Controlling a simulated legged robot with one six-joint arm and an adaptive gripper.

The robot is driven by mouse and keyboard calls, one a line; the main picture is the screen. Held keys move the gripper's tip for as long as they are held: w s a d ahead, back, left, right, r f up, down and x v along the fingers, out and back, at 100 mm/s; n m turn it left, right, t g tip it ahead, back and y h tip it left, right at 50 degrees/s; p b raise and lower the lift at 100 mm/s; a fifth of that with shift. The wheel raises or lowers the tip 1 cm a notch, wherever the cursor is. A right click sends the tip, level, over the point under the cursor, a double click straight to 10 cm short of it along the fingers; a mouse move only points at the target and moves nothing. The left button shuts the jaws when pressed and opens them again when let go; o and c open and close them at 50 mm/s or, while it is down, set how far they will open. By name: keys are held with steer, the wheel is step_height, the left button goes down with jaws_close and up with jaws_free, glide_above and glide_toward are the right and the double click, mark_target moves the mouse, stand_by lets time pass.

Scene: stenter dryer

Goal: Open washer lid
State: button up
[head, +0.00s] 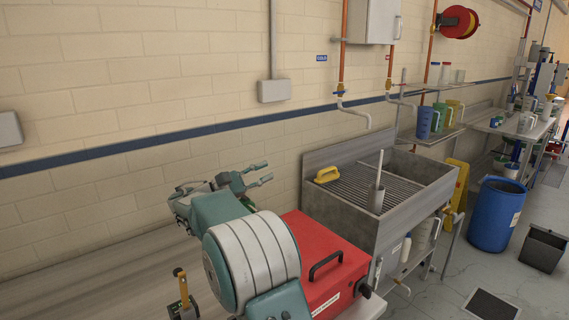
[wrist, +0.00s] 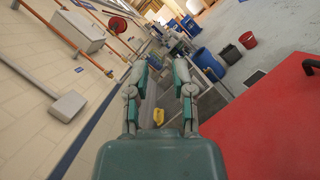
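The washer is a red box with a red lid (head: 300,238) that lies shut, at the lower middle of the head view. A black bar handle (head: 325,265) stands near the lid's front edge. The red lid fills the lower right of the wrist view (wrist: 265,130), with part of the handle (wrist: 312,66) at the right edge. My gripper (head: 268,174) is open and empty, above and behind the washer near the wall, apart from the handle. Its two spread fingers also show in the wrist view (wrist: 159,66). My arm hides the washer's left part.
A grey metal sink (head: 410,204) with a yellow brush (head: 327,174) and an upright rod stands right of the washer. The brick wall with a grey conduit box (head: 274,90) is behind. A blue barrel (head: 492,215) stands on the floor at right. A wooden bench (head: 90,285) is at left.

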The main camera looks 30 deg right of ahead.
steer(key=v, duration=0.6)
steer(key=shift+a, duration=0.35)
steer(key=shift+w+d, duration=0.1)
